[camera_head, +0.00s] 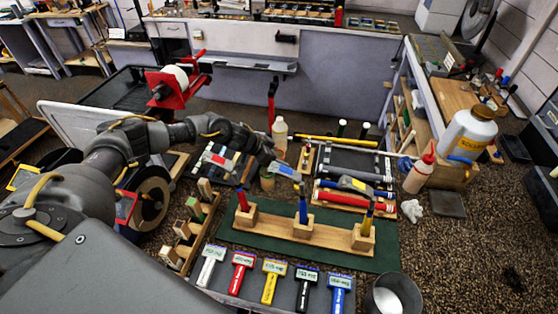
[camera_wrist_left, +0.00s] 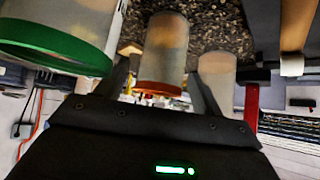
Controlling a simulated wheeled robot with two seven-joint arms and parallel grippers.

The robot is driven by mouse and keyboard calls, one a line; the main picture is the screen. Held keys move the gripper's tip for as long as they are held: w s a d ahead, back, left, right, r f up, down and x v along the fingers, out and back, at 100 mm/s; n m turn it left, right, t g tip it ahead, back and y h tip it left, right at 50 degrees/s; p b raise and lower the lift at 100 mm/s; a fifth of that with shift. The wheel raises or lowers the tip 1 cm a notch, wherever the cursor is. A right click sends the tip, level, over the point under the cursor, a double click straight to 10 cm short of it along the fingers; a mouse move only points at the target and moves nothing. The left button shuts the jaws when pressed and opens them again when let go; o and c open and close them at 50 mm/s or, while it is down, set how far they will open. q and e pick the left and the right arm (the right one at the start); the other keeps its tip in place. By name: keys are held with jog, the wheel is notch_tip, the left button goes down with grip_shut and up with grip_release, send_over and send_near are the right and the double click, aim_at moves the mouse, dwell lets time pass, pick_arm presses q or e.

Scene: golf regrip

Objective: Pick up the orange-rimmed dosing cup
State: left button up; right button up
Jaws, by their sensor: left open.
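The orange-rimmed dosing cup (camera_wrist_left: 161,50) is translucent and frosted, with its orange rim toward my palm in the left wrist view. My left gripper (camera_wrist_left: 159,72) is open, with one finger on each side of this cup in the picture. I cannot tell whether either finger touches it. A green-rimmed cup (camera_wrist_left: 62,28) is large at the left of that view, and a third frosted cup (camera_wrist_left: 217,70) is just right of the right finger. In the head view my left gripper (camera_head: 268,160) reaches down beside a small beige cup (camera_head: 267,182); its rim colour is unclear. My right gripper is not in view.
A pale bottle (camera_head: 280,134) stands just behind my left gripper. A wooden block rack (camera_head: 305,230) with upright grips lies on a green mat (camera_head: 385,256) in front.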

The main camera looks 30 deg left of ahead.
pick_arm(q)
jog(key=shift+c, duration=0.3)
jog(key=shift+c, duration=1.2)
jog(key=c, duration=0.8)
jog(key=shift+o, duration=0.2)
notch_tip(320, 180, up, 10)
jog(key=b, duration=0.3)
jog(key=shift+b, duration=0.3)
